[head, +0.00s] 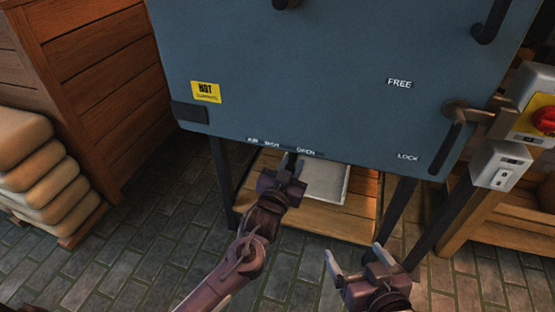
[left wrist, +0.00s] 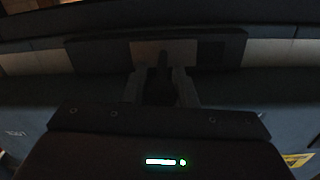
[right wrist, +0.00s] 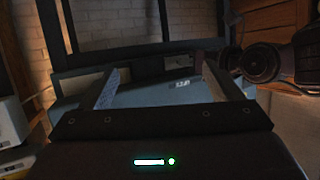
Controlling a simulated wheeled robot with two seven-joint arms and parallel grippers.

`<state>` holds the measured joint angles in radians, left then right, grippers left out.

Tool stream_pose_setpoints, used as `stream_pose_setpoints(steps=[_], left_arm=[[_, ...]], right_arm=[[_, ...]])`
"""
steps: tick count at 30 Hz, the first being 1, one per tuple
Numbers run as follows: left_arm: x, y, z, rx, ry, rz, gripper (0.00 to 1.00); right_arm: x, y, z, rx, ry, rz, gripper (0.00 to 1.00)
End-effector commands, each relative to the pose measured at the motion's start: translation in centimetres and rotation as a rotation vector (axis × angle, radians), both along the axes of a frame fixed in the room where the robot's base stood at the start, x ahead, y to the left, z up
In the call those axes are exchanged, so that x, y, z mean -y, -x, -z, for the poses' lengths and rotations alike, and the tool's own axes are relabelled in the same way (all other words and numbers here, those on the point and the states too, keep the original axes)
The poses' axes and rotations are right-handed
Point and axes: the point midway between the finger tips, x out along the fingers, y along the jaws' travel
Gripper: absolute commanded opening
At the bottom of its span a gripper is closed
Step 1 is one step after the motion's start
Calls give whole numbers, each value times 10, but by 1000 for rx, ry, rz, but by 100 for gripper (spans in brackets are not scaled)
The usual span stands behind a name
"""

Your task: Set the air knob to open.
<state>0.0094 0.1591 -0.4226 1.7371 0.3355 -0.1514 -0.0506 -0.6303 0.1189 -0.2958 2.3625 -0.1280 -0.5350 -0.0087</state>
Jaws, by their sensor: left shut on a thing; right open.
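The air knob (left wrist: 163,60) is a small dark piece at the bottom edge of the blue-grey kiln front. The AIR label (head: 252,140) and the OPEN label (head: 306,150) are printed above that edge, with a smaller word between them. My left gripper (head: 290,168) is at the edge, just left of and below OPEN, shut on the knob. In the left wrist view the left fingers (left wrist: 162,88) stand on either side of it. The fingers hide most of the knob, so its exact setting is unclear. My right gripper (head: 355,258) is open and empty, low and to the right.
Dark legs (head: 398,208) stand under the kiln. Stacked sacks (head: 45,175) and a wooden crate (head: 100,70) are left.

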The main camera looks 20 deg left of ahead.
Motion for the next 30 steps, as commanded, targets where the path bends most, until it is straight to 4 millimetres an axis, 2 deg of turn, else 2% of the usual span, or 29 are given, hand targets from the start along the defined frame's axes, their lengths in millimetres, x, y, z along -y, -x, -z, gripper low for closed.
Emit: stream_pose_setpoints(steps=[3, 7, 12, 19, 20, 24, 30], left_arm=[[19, 1, -1, -2, 2, 3, 0], [32, 1, -1, -2, 0, 3, 0], [38, 2, 0, -1, -1, 3, 0], [39, 2, 0, -1, 0, 7, 0], [40, 2, 0, -1, 0, 8, 27], [39, 2, 0, 0, 0, 7, 46], [37, 2, -1, -1, -1, 4, 46]], right_arm=[[3, 16, 27, -131, 53, -10, 86], [6, 29, 46, -223, 91, -17, 86], [7, 35, 54, -264, 107, -21, 86], [7, 35, 54, -262, 106, -20, 86], [7, 35, 54, -262, 106, -20, 86], [7, 35, 54, -261, 106, -20, 86], [7, 35, 54, -261, 106, -21, 86]])
